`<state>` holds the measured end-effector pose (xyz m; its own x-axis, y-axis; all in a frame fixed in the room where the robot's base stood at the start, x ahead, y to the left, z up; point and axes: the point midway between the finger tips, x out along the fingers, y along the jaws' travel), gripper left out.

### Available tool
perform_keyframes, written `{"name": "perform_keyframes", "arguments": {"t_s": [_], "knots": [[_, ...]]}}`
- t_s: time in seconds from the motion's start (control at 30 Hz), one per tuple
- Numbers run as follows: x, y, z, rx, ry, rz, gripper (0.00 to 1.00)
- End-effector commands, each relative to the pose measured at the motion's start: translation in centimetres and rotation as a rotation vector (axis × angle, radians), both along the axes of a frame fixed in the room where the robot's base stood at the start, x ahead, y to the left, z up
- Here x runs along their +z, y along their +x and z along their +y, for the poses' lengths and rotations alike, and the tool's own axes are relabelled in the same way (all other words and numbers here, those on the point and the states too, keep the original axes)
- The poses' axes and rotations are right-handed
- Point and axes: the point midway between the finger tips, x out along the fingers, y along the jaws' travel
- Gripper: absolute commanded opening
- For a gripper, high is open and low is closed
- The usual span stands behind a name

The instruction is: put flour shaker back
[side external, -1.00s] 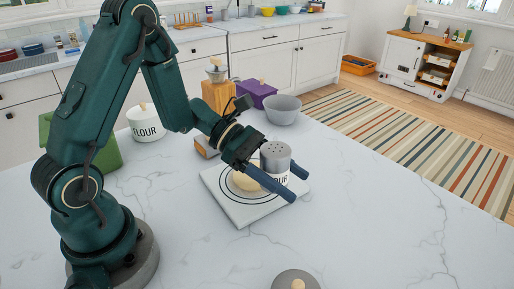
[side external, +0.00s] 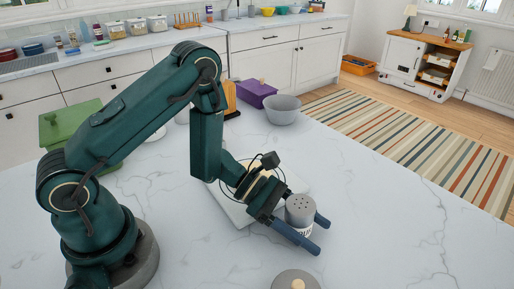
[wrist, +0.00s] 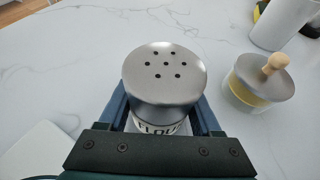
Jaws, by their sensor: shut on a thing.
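The flour shaker (side external: 300,210) has a grey metal lid with several holes and a white body lettered FLOUR. It is between the fingers of my gripper (side external: 306,235), which is shut on it. In the wrist view the shaker's lid (wrist: 164,75) fills the middle, upright, with a blue finger on each side. The shaker is off the right edge of the white board (side external: 231,207), above or on the marble counter; I cannot tell whether its base touches the counter.
A grey lid with a wooden knob (side external: 297,284) is at the front edge; the wrist view shows it on a yellowish-filled jar (wrist: 256,85). A white cylinder (wrist: 283,22) stands beyond it. A grey bowl (side external: 283,111), purple box (side external: 254,93) and green box (side external: 75,125) stand farther back. The counter's right side is clear.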

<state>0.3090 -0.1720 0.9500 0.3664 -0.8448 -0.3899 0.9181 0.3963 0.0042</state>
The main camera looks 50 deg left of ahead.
Motion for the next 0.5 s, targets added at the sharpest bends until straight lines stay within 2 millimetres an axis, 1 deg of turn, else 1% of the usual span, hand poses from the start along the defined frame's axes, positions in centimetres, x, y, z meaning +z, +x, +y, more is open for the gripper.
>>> {"name": "perform_keyframes", "arguments": {"t_s": [0.27,0.4,0.43,0.5], "knots": [[-0.06,0.01,0.00,0.000,-0.001,-0.001,0.05],[-0.43,0.02,-0.01,0.000,-0.001,-0.001,0.05],[-0.43,0.01,0.00,0.000,0.000,-0.001,0.73],[-0.40,0.01,0.00,-0.001,0.001,-0.002,0.95]]}}
